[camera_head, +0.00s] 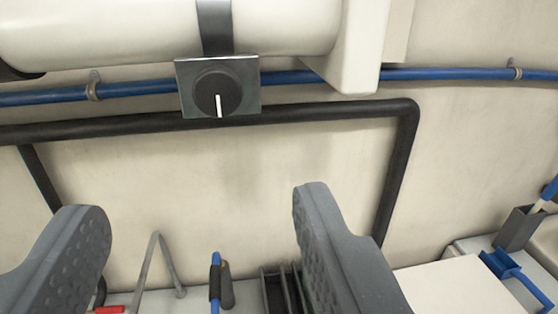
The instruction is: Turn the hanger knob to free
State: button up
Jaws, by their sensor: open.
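The hanger knob (216,92) is a round black dial with a white pointer line. It sits on a square dark grey plate (250,82) under a large cream cylinder (120,30), below a dark strap (215,25). The white line points almost straight down, towards the plate's lower edge. My gripper (190,215) is open, its two grey padded fingers in the lower left and lower middle of the picture. The fingers are empty and appear below the knob, apart from it. No marks for the knob's positions are readable.
A blue pipe (440,73) and a black pipe (320,110) run across the wall behind the plate; the black one bends down at right. A cream bracket (358,45) stands right of the knob. Below are a grey bent rod (152,262), a blue-handled item (215,270) and a white box (455,288).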

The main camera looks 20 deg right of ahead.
aim_at(218, 98)
jog(key=p+x, duration=0.3)
jog(key=x, duration=0.9)
jog(key=shift+x, duration=0.9)
jog(key=shift+d+f, duration=0.1)
jog(key=c, duration=1)
